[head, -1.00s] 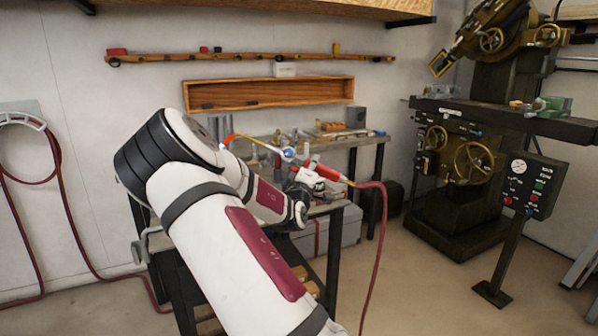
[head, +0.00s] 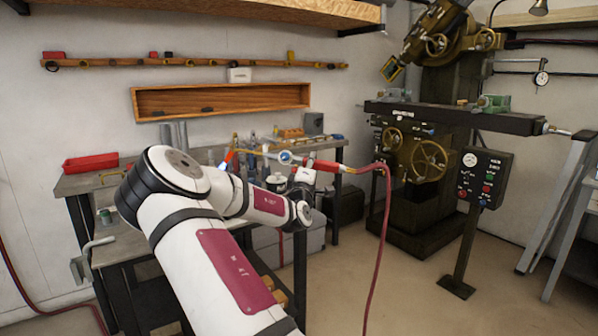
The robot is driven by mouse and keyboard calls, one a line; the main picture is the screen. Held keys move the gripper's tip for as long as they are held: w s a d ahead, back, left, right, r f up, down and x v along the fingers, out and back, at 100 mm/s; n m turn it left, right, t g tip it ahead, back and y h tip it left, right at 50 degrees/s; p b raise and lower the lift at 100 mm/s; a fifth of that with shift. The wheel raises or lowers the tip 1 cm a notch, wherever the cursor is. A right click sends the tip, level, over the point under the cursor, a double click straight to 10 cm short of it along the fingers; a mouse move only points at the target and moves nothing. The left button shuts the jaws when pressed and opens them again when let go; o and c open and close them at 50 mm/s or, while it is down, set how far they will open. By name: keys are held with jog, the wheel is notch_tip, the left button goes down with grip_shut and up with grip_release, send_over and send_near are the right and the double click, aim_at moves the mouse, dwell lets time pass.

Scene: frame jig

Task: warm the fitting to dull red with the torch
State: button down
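The torch (head: 327,166) has a red handle, a round blue-and-white part and a thin brass-coloured neck pointing left. A small orange and bluish-white patch (head: 226,159) at the neck's tip looks like a flame. My gripper (head: 304,174) is shut on the torch handle, which is held roughly level in front of the bench (head: 128,248). The fingers are small and partly hidden by the torch. I cannot pick out the fitting; my arm covers part of the bench, and the small items behind the torch are too small to tell apart.
A dark red hose (head: 378,260) hangs from the torch's right end to the floor. A red tray (head: 90,162) lies on the bench at left. A milling machine (head: 420,160) and a control pedestal (head: 478,185) stand at right.

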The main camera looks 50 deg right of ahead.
jog(key=w+a+f+b, duration=0.1)
jog(key=w+f+b, duration=0.6)
jog(key=f+b, duration=0.1)
jog(key=shift+w+f+b, duration=0.15)
jog(key=shift+w+b, duration=0.1)
jog(key=shift+b, duration=0.1)
jog(key=shift+s+a, duration=0.15)
dwell(3.9)
jog(key=shift+s+d+r+p, duration=0.1)
jog(key=shift+s+r+p, duration=0.35)
jog(key=shift+s+r, duration=0.35)
jog(key=shift+s+d+r+p, duration=0.1)
jog(key=shift+s+r+p, duration=0.4)
jog(key=shift+r, duration=0.5)
jog(key=shift+s, duration=0.1)
jog(key=shift+s+d+r+p, duration=0.2)
jog(key=shift+s+r+p, duration=0.7)
jog(key=shift+s+r, duration=0.5)
jog(key=shift+s+d+r+p, duration=0.15)
jog(key=shift+s+r+p, duration=0.9)
jog(key=shift+r, duration=0.45)
jog(key=shift+s, duration=0.1)
jog(key=shift+r+p, duration=0.95)
jog(key=shift+r, duration=1.05)
